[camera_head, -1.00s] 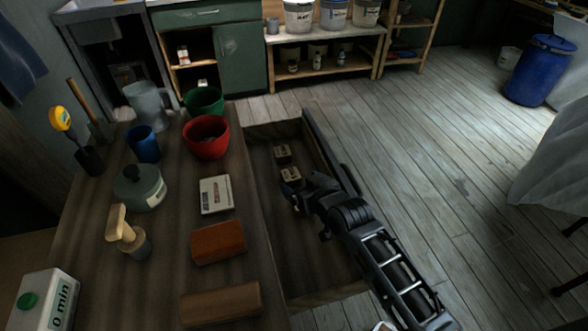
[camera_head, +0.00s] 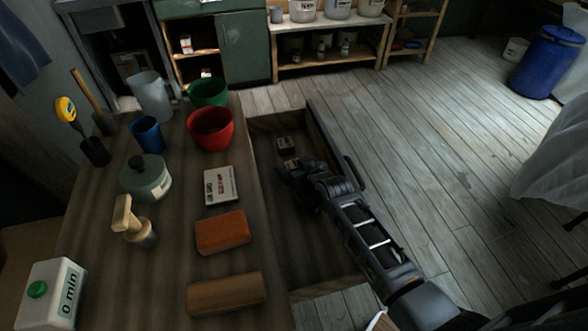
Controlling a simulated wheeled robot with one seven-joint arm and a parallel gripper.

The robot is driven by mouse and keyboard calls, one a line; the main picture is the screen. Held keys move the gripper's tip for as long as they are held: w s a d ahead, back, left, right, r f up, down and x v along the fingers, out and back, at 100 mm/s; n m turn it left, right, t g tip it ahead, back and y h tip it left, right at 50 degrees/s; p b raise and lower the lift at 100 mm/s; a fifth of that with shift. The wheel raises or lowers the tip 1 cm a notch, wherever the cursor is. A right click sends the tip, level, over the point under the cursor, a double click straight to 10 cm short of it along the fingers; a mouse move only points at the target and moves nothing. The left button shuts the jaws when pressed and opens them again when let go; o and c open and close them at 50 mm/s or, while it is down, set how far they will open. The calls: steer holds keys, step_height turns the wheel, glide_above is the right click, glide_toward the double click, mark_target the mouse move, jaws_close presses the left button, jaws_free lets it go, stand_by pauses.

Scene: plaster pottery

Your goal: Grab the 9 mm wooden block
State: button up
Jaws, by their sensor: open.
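Two small pale wooden blocks lie in the open drawer (camera_head: 307,272) at the right of the workbench. The nearer block (camera_head: 289,161) is mostly hidden behind my gripper. The marks are too small to read, so I cannot tell which block is the 9 mm one. My gripper (camera_head: 287,172) is inside the drawer, right at the near side of the nearer block. It is open. Its fingertips are dark and hard to make out, and I cannot tell whether they touch the block.
The drawer's right wall (camera_head: 333,145) runs close beside my arm. On the workbench (camera_head: 175,215) stand a red pot (camera_head: 210,130), a green pot (camera_head: 209,92), a blue cup (camera_head: 147,134), a lidded jar (camera_head: 146,178), a white box (camera_head: 220,186) and an orange brick (camera_head: 222,232). The drawer's near part is empty.

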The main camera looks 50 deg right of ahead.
steer(key=shift+c, duration=0.3)
steer(key=c, duration=1.1)
steer(key=shift+o, duration=0.2)
